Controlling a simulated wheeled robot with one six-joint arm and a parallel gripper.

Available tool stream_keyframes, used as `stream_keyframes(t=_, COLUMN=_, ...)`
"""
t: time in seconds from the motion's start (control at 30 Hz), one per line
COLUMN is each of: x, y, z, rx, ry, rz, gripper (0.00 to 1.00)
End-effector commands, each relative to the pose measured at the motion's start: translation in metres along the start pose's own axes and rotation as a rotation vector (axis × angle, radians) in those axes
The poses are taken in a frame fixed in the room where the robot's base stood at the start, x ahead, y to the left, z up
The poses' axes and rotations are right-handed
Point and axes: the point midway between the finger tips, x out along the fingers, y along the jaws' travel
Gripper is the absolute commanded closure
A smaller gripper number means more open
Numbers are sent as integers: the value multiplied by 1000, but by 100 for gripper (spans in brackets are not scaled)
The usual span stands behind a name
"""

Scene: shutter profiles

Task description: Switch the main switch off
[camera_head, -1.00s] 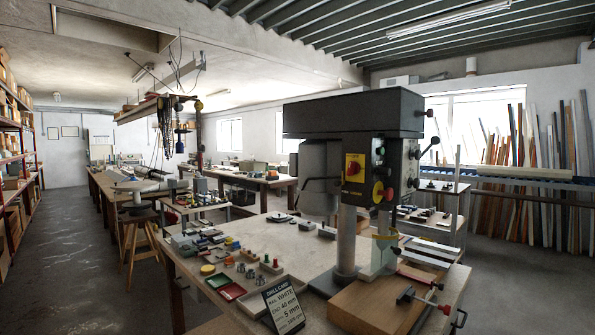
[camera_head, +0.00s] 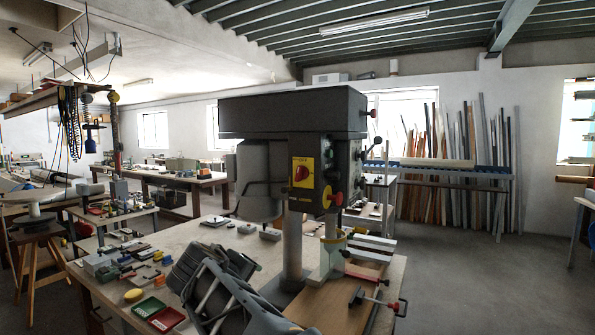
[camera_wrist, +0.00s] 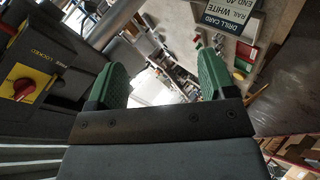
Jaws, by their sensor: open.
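The main switch (camera_head: 303,172) is a red rotary knob on a yellow plate, on the front of the dark drill press head (camera_head: 293,115). In the wrist view the red knob (camera_wrist: 24,88) shows at the left edge, on its yellow plate with lettering. My gripper (camera_head: 222,268) is at the lower middle of the head view, below and left of the switch and apart from it. In the wrist view its green fingers (camera_wrist: 162,80) stand apart with nothing between them. The knob's exact turn position is too small to tell.
A red button (camera_head: 338,198) sits right of the switch. The press column (camera_head: 292,240) rises below the head. The bench (camera_head: 200,240) carries small parts, a green tray (camera_head: 149,307) and a red tray (camera_head: 166,320). A clamp (camera_head: 375,300) is at the bench's right.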

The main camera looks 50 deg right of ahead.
Motion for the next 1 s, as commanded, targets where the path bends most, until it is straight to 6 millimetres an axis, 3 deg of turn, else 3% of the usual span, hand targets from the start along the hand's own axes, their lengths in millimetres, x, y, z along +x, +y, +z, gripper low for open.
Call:
stream_keyframes(t=0.03, x=-2, y=38, z=-15, rx=-14, ry=-2, rz=104, gripper=23)
stream_keyframes(t=0.1, x=-7, y=84, z=-30, rx=-35, ry=-7, rz=249, gripper=23)
stream_keyframes(t=0.2, x=-18, y=139, z=-46, rx=-56, ry=-19, rz=426, gripper=23)
stream_keyframes(t=0.3, x=-28, y=177, z=-55, rx=-71, ry=-35, rz=557, gripper=23)
stream_keyframes(t=0.4, x=-35, y=201, z=-60, rx=-81, ry=-47, rz=639, gripper=23)
stream_keyframes(t=0.57, x=-30, y=224, z=-62, rx=-88, ry=-58, rz=690, gripper=23)
stream_keyframes(t=1.0, x=32, y=278, z=-60, rx=-87, ry=-59, rz=690, gripper=23)
